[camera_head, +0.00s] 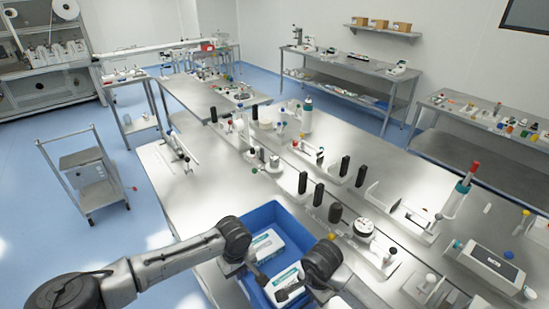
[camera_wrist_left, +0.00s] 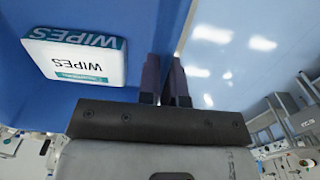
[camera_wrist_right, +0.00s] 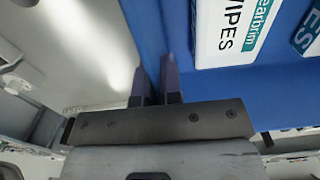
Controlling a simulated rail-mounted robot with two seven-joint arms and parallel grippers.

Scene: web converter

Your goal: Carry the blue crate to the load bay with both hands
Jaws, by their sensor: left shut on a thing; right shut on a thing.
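The blue crate (camera_head: 262,216) is at the bottom centre of the head view, at the near end of the long steel table. Two white and teal packs of wipes lie in it, one farther back (camera_head: 266,243) and one nearer (camera_head: 286,284). My left gripper (camera_wrist_left: 166,68) is shut on the crate's wall, with blue on one side and floor on the other in the left wrist view. My right gripper (camera_wrist_right: 160,68) is shut on the opposite wall, beside steel. My arms hide parts of the crate in the head view. I cannot tell which place is the load bay.
A wheeled cart (camera_head: 90,175) stands on the blue floor at left.

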